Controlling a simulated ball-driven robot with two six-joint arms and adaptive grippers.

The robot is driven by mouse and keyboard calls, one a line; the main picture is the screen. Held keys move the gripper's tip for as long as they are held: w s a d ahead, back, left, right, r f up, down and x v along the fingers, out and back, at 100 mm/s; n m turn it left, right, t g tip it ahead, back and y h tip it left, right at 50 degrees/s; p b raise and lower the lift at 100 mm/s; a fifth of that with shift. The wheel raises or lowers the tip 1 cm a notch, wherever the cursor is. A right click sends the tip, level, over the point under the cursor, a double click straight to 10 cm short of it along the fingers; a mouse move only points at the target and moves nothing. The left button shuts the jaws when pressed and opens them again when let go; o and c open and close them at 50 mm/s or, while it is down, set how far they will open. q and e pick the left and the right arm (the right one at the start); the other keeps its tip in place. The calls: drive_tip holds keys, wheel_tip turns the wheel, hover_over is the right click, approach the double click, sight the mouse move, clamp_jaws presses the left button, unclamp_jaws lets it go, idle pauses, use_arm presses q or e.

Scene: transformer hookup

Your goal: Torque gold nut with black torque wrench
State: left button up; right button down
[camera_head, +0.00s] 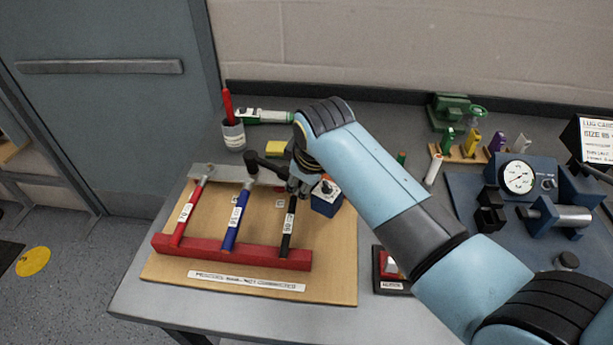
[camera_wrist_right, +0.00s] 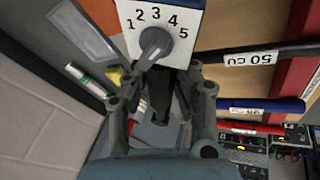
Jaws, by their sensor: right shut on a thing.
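My right gripper (camera_head: 298,186) reaches over the brown board, shut on a dark tool that I take for the black torque wrench (camera_head: 266,165). The wrench extends left from the fingers, its dark head above the top end of the blue cable (camera_head: 238,218). In the right wrist view the dark shaft (camera_wrist_right: 160,95) lies between the two fingers of the right gripper (camera_wrist_right: 160,88). A labelled black cable (camera_head: 288,228) runs down from beneath the gripper; its upper end is hidden. I cannot make out the gold nut. My left gripper is not in view.
A blue dial box (camera_head: 327,199) stands close right of the gripper. The red cable (camera_head: 187,215) lies left; a red bar (camera_head: 232,252) crosses the cables' lower ends. A cup (camera_head: 233,136) stands behind left. The gauge (camera_head: 518,177) is far right.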

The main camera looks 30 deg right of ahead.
drive_tip(key=shift+s+a+r, duration=0.1)
drive_tip(key=shift+a, duration=0.15)
drive_tip(key=shift+w+d+n+y, duration=0.15)
drive_tip(key=shift+w+d+n, duration=0.25)
drive_tip(key=shift+d, duration=0.15)
drive_tip(key=shift+w+d+n+y, duration=0.15)
drive_tip(key=shift+w+d+n, duration=0.1)
drive_tip(key=shift+d+n, duration=0.25)
drive_tip(key=shift+w+d+n+y, duration=0.4)
drive_tip(key=shift+w+d+n, duration=0.35)
drive_tip(key=shift+d+n, duration=0.2)
drive_tip(key=shift+w+d+n+y+b, duration=0.4)
drive_tip(key=shift+w+d+n+y, duration=0.1)
drive_tip(key=shift+w+d+n, duration=0.35)
drive_tip(key=shift+a, duration=0.1)
